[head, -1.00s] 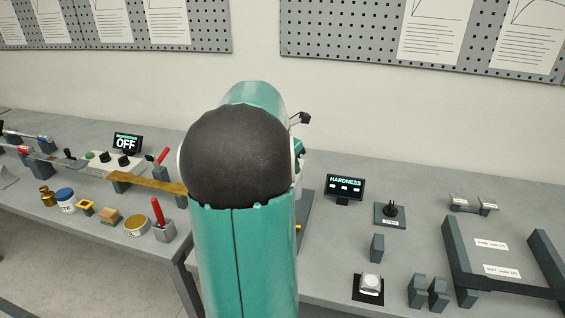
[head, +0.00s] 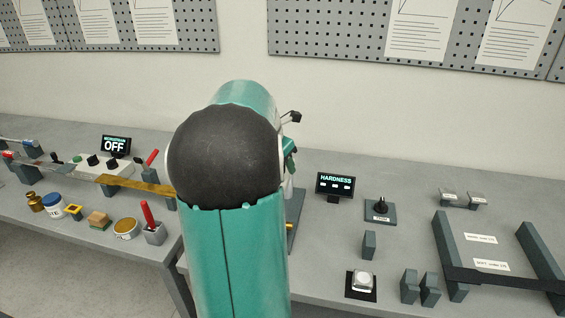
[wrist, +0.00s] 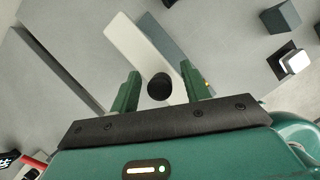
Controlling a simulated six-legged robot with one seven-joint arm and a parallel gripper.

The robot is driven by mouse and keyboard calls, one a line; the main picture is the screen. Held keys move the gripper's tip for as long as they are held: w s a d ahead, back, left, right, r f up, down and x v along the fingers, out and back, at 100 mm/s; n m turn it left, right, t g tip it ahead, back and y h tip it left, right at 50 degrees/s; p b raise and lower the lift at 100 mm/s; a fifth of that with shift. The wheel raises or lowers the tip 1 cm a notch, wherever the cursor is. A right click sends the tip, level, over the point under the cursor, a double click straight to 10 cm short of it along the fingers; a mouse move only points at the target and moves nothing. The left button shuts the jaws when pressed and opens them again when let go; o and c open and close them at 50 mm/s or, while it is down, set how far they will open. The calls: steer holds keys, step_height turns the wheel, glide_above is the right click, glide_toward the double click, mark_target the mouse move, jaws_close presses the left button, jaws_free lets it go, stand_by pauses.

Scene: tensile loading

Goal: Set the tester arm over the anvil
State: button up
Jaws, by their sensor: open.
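In the wrist view, my gripper (wrist: 161,84) is open, with one green finger on each side of a round black knob (wrist: 159,88). The knob sits at the near end of a pale flat bar, probably the tester arm (wrist: 138,50). A dark grey-green bar (wrist: 168,45) lies along its right side. I cannot tell whether the fingers touch the knob. The anvil cannot be made out for sure. In the head view my own arm hides most of the tester and the fingertips; a lit HARDNESS display (head: 335,184) stands just to the right.
Jars and tools, including a red-handled one (head: 148,215), crowd the left bench. A gap separates the benches.

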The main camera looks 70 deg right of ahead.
steer(key=v, duration=1.4)
steer(key=w+a+f+m+t, duration=0.1)
steer(key=w+a+m+t, duration=0.1)
steer(key=w+a, duration=0.5)
steer(key=w+a+m+t+y, duration=0.1)
steer(key=w+a+m, duration=0.1)
steer(key=a, duration=0.8)
steer(key=w+a+f+m+t, duration=0.1)
steer(key=w+a+m+t, duration=0.1)
steer(key=w+a, duration=0.5)
steer(key=s+a+f+m+t+y, duration=0.1)
steer(key=s+a+f+m, duration=0.1)
steer(key=a, duration=0.6)
steer(key=s+a+f+m+y, duration=0.1)
steer(key=s+a+f+m, duration=0.1)
steer(key=a, duration=0.7)
steer(key=s+a+f+m+t+y, duration=0.1)
steer(key=s+a+f+m, duration=0.2)
steer(key=a, duration=0.6)
steer(key=shift+f+t, duration=0.25)
steer(key=shift+t, duration=0.05)
steer(key=shift+c, duration=1.1)
steer(key=shift+d, duration=0.15)
